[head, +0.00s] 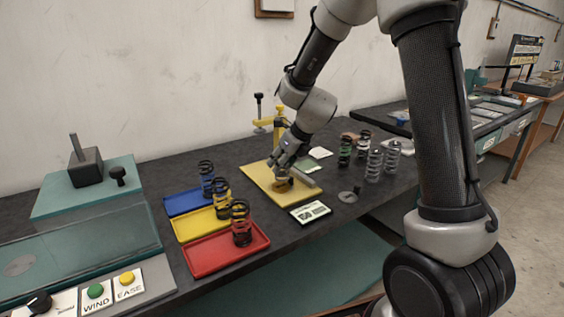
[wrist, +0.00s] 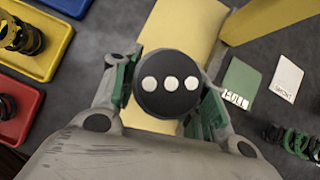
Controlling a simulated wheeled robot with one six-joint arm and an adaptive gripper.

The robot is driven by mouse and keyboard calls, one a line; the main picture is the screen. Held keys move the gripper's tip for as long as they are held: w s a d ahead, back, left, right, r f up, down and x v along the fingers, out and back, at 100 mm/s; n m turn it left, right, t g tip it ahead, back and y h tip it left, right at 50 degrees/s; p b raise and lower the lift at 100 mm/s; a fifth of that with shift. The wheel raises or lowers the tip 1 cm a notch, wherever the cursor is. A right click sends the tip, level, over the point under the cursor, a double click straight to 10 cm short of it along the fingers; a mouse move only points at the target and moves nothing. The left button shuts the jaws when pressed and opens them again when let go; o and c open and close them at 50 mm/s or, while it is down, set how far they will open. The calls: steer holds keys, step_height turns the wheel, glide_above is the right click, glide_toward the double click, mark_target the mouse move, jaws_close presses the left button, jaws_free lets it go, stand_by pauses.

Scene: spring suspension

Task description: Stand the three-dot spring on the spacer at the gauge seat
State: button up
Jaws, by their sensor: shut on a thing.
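My gripper (head: 284,178) is over the yellow gauge plate (head: 255,174). In the wrist view its green-padded fingers are closed on either side of a round black cap with three white dots, the top of the three-dot spring (wrist: 168,85). The cap faces the wrist camera, and the coils below it are hidden. The yellow plate (wrist: 180,28) shows behind the cap. In the head view a brownish round shape sits below the fingers on the plate; I cannot tell whether it is the spacer or whether the spring touches it.
A yellow upright with a clamp screw (head: 279,125) stands behind the plate. Blue (head: 181,203), yellow (head: 194,226) and red (head: 212,257) trays with springs lie left. Green (head: 345,152) and grey springs (head: 375,166) stand right. A grey slotted disc (head: 347,197) lies near the front edge.

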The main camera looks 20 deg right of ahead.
steer(key=shift+f, duration=0.4)
steer(key=shift+f, duration=0.15)
steer(key=o, duration=1.2)
